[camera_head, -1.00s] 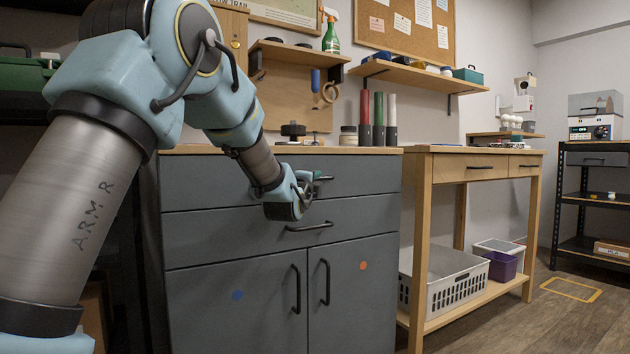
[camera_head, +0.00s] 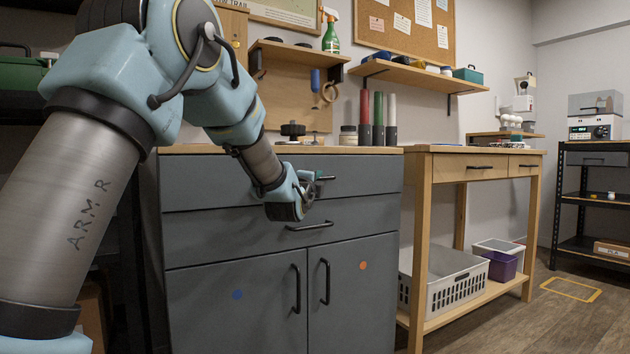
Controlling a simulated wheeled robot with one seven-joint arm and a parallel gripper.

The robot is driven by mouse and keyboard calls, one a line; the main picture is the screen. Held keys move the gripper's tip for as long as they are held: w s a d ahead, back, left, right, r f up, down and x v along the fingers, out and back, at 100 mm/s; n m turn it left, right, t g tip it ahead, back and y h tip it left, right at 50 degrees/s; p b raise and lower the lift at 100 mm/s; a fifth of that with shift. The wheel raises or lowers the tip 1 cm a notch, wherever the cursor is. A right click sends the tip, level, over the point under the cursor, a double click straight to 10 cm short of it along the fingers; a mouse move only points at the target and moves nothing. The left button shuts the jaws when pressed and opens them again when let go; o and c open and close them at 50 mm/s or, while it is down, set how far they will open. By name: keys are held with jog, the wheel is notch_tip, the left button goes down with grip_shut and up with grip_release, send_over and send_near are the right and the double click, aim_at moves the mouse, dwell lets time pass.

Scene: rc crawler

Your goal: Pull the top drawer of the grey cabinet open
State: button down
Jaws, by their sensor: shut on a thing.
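The grey cabinet (camera_head: 280,225) stands in the middle, with two drawers above two doors. Its top drawer (camera_head: 361,177) looks closed, its front about level with the drawer below. My gripper (camera_head: 312,183) is at the top drawer's handle (camera_head: 325,178), shut on it. The gripper body and arm hide most of the handle and the left middle of the drawer front. The second drawer's handle (camera_head: 310,226) is just below my gripper.
Jars and red, green and white cylinders (camera_head: 378,120) stand on the cabinet top. A wooden bench (camera_head: 470,160) with a grey basket (camera_head: 445,283) adjoins on the right. Door handles (camera_head: 297,289) stick out below. Floor at the right is partly clear.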

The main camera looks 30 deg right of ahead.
jog(key=s+p, duration=0.4)
jog(key=s, duration=2)
jog(key=shift+s, duration=0.15)
jog(key=c, duration=0.9)
grip_release()
jog(key=p+v, duration=0.2)
jog(key=v, duration=0.9)
jog(key=shift+d+f+p, duration=0.1)
jog(key=shift+p, duration=0.3)
